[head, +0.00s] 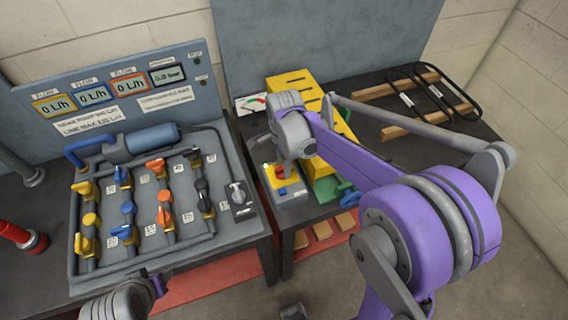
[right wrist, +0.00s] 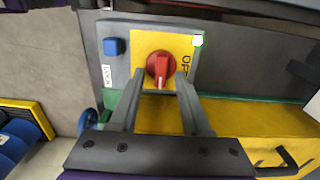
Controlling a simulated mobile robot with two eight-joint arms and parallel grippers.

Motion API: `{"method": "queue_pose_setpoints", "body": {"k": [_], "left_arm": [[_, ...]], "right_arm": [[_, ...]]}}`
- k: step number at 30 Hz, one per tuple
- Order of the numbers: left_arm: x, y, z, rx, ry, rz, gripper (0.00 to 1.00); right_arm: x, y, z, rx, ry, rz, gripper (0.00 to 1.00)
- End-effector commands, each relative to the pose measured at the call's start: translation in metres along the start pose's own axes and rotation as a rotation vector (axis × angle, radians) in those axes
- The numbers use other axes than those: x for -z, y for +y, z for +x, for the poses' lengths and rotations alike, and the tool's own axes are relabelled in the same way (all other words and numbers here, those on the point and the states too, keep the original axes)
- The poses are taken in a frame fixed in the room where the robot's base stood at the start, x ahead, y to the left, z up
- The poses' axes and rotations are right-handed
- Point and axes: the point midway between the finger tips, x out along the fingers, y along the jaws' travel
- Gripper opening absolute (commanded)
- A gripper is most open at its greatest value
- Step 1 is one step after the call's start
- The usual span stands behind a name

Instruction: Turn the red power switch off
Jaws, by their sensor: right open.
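The red power switch (right wrist: 160,67) is a round rotary knob with a raised grip on a yellow plate (right wrist: 150,42). In the right wrist view the grip runs up and down the picture, with a pale mark at its lower end. In the head view the red switch (head: 280,172) sits on a small grey box (head: 292,195) at the bench's front left. My right gripper (right wrist: 160,78) is open, its fingertips on either side of the knob; contact cannot be told. My left gripper is not visible.
A blue button (right wrist: 114,46) and a pale lit lamp (right wrist: 198,40) flank the switch. A yellow slotted housing (head: 312,125) stands behind the box. A valve panel (head: 150,190) with coloured handles is left. Black belts (head: 430,90) lie at the back right.

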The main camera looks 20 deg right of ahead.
Motion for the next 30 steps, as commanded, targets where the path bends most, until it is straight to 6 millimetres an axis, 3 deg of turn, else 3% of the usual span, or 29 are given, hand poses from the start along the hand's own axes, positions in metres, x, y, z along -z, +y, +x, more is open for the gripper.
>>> {"method": "queue_pose_setpoints", "body": {"k": [7,15,30], "left_arm": [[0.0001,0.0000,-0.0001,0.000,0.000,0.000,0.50],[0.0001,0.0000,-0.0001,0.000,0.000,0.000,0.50],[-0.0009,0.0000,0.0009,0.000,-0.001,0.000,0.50]], "right_arm": [[0.0000,-0.0002,0.0005,0.000,0.000,0.000,0.47],[0.0000,-0.0002,0.0004,0.000,0.000,0.000,0.00],[0.0000,-0.0004,0.0005,0.000,0.000,-0.036,0.00]]}}
